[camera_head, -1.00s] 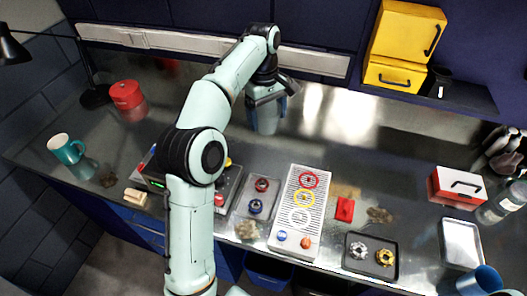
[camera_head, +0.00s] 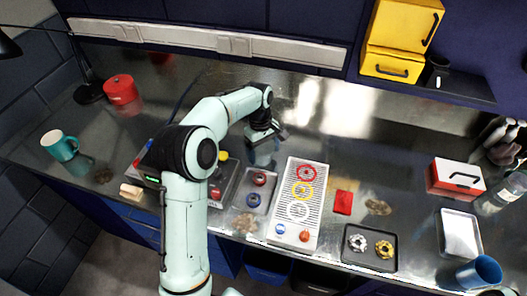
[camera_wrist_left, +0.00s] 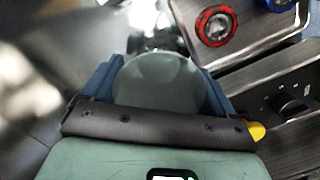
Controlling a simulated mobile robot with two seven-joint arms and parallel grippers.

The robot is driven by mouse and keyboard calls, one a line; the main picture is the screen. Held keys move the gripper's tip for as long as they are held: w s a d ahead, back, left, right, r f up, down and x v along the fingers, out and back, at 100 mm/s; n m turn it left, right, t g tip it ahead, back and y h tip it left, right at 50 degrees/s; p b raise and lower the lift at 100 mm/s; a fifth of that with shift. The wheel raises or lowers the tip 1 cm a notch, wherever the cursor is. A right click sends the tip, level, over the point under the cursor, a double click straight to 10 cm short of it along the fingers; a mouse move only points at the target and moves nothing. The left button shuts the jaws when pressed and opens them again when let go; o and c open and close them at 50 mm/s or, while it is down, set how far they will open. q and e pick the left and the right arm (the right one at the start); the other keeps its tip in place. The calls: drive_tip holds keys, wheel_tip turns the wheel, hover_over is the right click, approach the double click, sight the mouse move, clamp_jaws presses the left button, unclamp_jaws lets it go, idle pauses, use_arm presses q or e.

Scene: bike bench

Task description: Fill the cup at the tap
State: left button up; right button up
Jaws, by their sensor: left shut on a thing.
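My left gripper (camera_head: 262,137) is low over the back middle of the bench, behind the small tray of rings. In the left wrist view its blue fingers (camera_wrist_left: 160,88) are closed on either side of a grey-green rounded thing (camera_wrist_left: 160,78), which may be a cup. Its lower part is hidden by the gripper, and I cannot tell whether it touches the bench. A teal mug (camera_head: 60,146) stands upright at the far left, away from the gripper. A blue cup (camera_head: 478,272) appears tilted at the lower right. I see no tap. My right gripper is not visible.
The small tray (camera_head: 256,190) also shows in the wrist view (camera_wrist_left: 248,45). A ribbed board (camera_head: 296,210) with coloured rings, a dark tray (camera_head: 370,248) and a red-white box (camera_head: 456,178) stand to the right. A red tin (camera_head: 121,89) is at left.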

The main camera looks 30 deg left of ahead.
use_arm(q)
drive_tip(key=shift+f, duration=0.2)
drive_tip(key=shift+f, duration=0.15)
drive_tip(key=o, duration=0.8)
